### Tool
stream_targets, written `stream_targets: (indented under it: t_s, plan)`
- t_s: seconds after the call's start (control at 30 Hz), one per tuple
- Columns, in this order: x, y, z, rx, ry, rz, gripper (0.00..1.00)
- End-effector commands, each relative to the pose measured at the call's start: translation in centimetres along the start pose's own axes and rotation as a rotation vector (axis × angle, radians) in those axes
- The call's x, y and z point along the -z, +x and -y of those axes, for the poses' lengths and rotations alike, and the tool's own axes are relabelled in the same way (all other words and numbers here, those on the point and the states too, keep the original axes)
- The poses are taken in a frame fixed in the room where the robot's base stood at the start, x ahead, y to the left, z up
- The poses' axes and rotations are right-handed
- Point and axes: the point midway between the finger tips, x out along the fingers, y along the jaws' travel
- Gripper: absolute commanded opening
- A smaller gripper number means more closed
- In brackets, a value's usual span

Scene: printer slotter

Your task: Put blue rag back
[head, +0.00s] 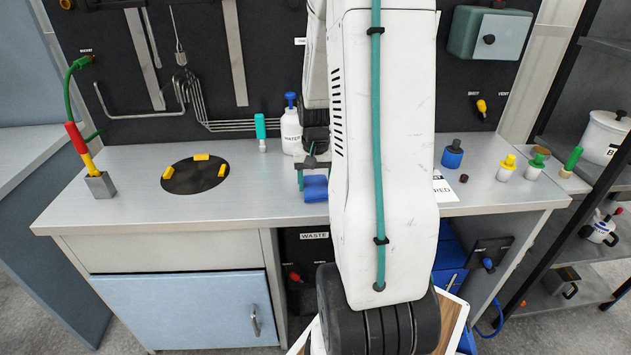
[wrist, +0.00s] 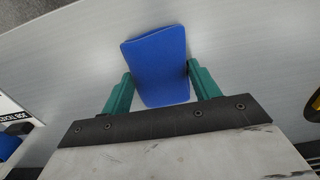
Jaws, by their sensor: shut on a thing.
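The blue rag (head: 315,188) is a folded flat block on the grey worktop, just left of my white arm in the head view. In the wrist view the rag (wrist: 158,65) lies between the two green fingers of my gripper (wrist: 159,82), which touch its two sides. My gripper (head: 309,178) points down over the worktop and is shut on the rag. Whether the rag is lifted off the worktop is hard to tell. My arm hides part of the worktop to the right.
A white water bottle (head: 291,128) and a green-handled tool (head: 261,132) stand behind the rag. A black round plate (head: 196,176) with yellow blocks lies left. Several small capped bottles, including a blue one (head: 453,155), stand right. The worktop (head: 250,205) in front is clear.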

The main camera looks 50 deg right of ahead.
Motion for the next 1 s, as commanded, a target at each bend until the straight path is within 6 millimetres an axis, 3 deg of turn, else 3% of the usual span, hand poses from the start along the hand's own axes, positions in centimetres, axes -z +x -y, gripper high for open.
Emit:
stream_targets:
  t_s: [0.07,0.1,0.13,0.17,0.43,0.57,1.0]
  plan:
    - [0.0,0.3,0.0,0.000,0.001,0.001,0.40]
    - [0.0,0.2,0.0,0.000,0.001,0.000,0.72]
    - [0.0,0.2,0.0,0.000,0.001,0.000,0.80]
    - [0.0,0.2,-0.1,0.000,0.001,0.000,0.83]
    - [0.0,0.1,-0.1,0.000,0.001,0.000,0.83]
    - [0.1,-0.9,-0.1,0.000,0.001,-0.002,0.83]
    - [0.0,-9.7,-0.1,0.000,0.001,-0.003,0.83]
